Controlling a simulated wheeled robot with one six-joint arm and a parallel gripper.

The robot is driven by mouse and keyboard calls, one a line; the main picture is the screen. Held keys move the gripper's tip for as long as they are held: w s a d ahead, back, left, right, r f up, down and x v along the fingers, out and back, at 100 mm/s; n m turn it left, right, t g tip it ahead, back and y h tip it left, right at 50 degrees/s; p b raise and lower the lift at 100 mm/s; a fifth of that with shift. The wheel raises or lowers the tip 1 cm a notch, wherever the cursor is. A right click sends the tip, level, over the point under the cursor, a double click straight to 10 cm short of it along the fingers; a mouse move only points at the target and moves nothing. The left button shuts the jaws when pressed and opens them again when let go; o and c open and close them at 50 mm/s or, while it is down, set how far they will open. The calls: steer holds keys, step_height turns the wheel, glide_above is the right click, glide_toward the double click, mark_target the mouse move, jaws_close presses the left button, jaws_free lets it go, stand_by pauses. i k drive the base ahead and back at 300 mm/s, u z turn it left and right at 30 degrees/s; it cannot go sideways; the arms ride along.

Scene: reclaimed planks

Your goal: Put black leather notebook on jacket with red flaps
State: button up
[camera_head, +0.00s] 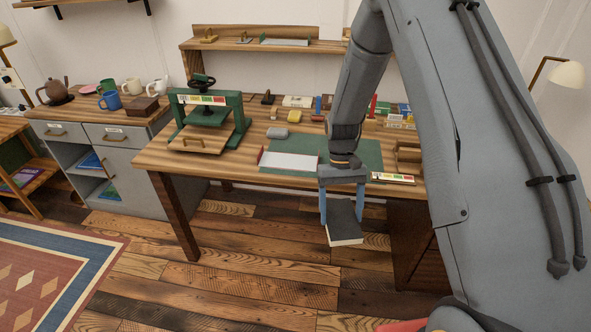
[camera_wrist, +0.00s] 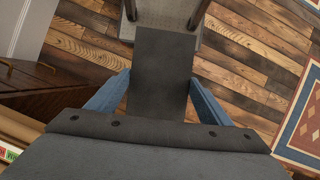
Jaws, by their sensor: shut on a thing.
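My gripper (camera_head: 342,203) is shut on the black leather notebook (camera_head: 345,224), holding it in the air in front of the workbench's front edge. The notebook has a dark cover and pale page edges, and hangs tilted below the tabletop's height. In the wrist view the notebook (camera_wrist: 162,75) shows as a dark slab between the blue fingers. The jacket with red flaps (camera_head: 288,162) is a pale open sheet with red edges, lying on the green mat (camera_head: 367,152), up and to the left of my gripper. The wrist view does not show the jacket.
The wooden workbench (camera_head: 222,174) carries a green press (camera_head: 242,118) on the left, a small grey block (camera_head: 277,132) behind the jacket, and several small items at the back. A colour-marked strip (camera_head: 393,178) lies by the front edge. Plank floor and a rug (camera_head: 50,270) are in front.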

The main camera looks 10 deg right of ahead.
mark_target(289, 161)
steer(key=z, duration=0.5)
steer(key=k, duration=1.15)
steer(key=u, duration=0.55)
steer(key=i, duration=0.85)
steer(key=u, duration=0.55)
steer(key=i, duration=1.6)
steer(key=z, duration=0.05)
